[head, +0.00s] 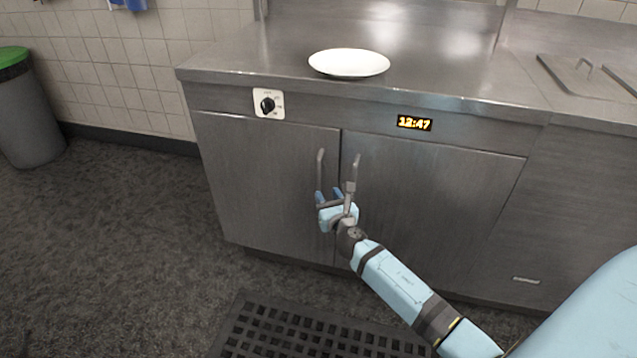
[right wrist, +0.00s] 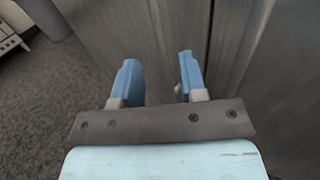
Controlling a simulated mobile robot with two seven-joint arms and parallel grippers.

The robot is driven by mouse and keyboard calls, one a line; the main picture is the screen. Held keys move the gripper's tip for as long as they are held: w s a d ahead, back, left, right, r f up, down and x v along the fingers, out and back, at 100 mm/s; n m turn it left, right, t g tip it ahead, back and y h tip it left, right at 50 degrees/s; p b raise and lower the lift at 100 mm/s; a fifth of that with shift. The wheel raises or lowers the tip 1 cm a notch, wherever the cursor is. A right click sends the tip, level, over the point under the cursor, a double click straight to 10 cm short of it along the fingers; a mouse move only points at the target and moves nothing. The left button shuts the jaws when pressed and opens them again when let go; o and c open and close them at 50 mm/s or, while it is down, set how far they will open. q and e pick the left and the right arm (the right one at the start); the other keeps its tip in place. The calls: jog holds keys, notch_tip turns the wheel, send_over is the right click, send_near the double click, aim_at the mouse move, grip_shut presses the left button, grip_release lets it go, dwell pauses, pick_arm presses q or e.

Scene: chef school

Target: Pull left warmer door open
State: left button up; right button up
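The left warmer door (head: 262,190) is a flat steel panel below the counter and looks shut. Its upright bar handle (head: 320,172) is by the door's right edge, next to the seam between the two doors. My right gripper (head: 328,194) is at the lower end of this handle, with its blue fingers pointing towards the door. In the right wrist view the two blue fingers (right wrist: 157,68) are spread apart. A small pale piece beside the right finger may be the handle's end; I cannot tell whether it is touched. My left gripper is not in view.
The right door (head: 430,195) looks shut, with its own handle (head: 356,168) close by my wrist. A white plate (head: 349,63) lies on the counter above. A dark grid mat (head: 290,330) lies on the floor in front. The floor at the left is clear up to a grey bin (head: 30,120).

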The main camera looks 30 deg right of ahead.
aim_at(319, 181)
pick_arm(q)
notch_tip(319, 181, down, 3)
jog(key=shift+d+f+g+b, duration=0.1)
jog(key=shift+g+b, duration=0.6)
jog(key=shift+b, duration=0.15)
pick_arm(e)
jog(key=x, duration=0.8)
jog(key=shift+c, duration=0.3)
grip_shut()
